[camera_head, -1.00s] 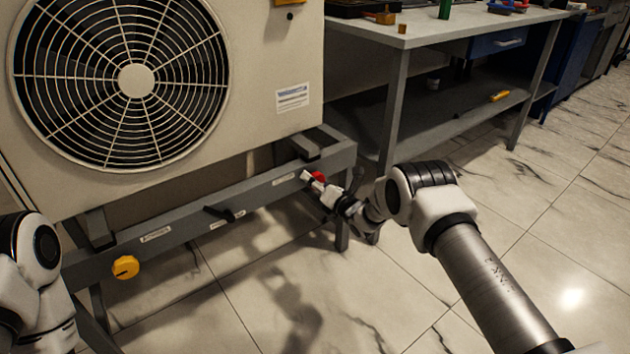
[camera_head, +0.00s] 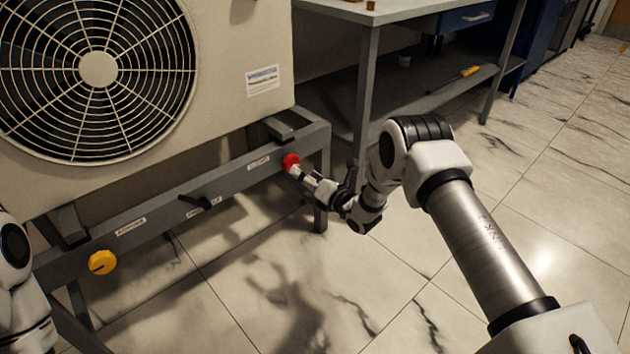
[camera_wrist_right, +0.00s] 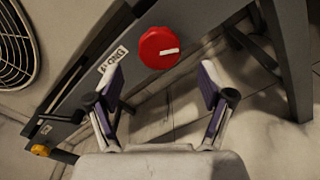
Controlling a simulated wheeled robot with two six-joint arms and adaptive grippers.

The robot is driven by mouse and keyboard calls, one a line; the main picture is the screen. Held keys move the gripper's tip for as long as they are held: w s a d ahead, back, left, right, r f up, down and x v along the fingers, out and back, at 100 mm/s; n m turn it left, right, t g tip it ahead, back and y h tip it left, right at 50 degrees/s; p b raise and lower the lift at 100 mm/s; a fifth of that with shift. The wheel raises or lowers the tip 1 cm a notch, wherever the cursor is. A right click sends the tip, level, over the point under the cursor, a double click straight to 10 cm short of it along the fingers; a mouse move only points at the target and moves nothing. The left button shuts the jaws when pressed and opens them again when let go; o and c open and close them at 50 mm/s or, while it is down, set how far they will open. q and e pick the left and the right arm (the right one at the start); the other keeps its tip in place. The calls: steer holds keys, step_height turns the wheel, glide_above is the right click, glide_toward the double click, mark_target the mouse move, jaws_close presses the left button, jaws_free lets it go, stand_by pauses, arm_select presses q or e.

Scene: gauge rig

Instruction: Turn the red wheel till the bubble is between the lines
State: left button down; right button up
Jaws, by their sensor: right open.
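The red wheel (camera_head: 291,161) is a round knob on the front of the grey frame rail, near its right end. In the right wrist view the red wheel (camera_wrist_right: 159,47) shows a white pointer mark towards its right edge. My right gripper (camera_head: 301,174) is just in front of the wheel, to its lower right in the head view. In the wrist view my right gripper (camera_wrist_right: 161,84) is open, its fingers apart and empty, with the wheel beyond the tips. I cannot make out a bubble or lines. Only a left arm link shows, without its gripper.
A fan unit (camera_head: 150,165) sits on the grey rail (camera_head: 150,208). The rail carries a black lever (camera_head: 200,201), a yellow knob (camera_head: 102,262) and small labels. A workbench leg (camera_head: 366,90) stands behind my right arm. The tiled floor in front is clear.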

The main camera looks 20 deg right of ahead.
steer(key=v, duration=0.5)
